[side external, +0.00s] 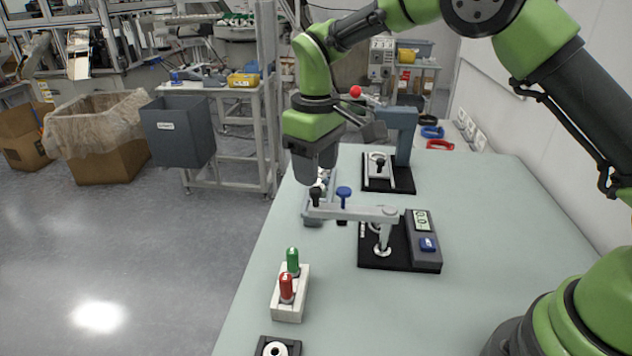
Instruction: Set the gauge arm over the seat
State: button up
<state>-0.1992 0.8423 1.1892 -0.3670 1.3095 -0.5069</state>
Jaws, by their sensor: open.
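The gauge has a black base (398,262) with a display box (422,222) and a blue button. Its grey gauge arm (365,212) reaches left from a post, out past the base and over the bench. A black knob (316,196) stands at the arm's free end, and a blue-topped plunger (344,192) passes through the arm. A round metal piece (382,251) sits on the base below the pivot; I cannot tell whether it is the seat or the post's foot. My gripper (318,184) points down, open, at the black knob; contact is unclear.
A white block (289,307) holds a green and a red piece in front. A black fixture with a white ring (277,347) is at the bottom edge. A press (400,130) stands behind the gauge. A grey-blue item (313,219) is partly hidden behind the arm. The bench right of the gauge is clear.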

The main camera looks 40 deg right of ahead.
aim_at(316, 189)
jog(key=shift+f, duration=1.9)
grip_shut()
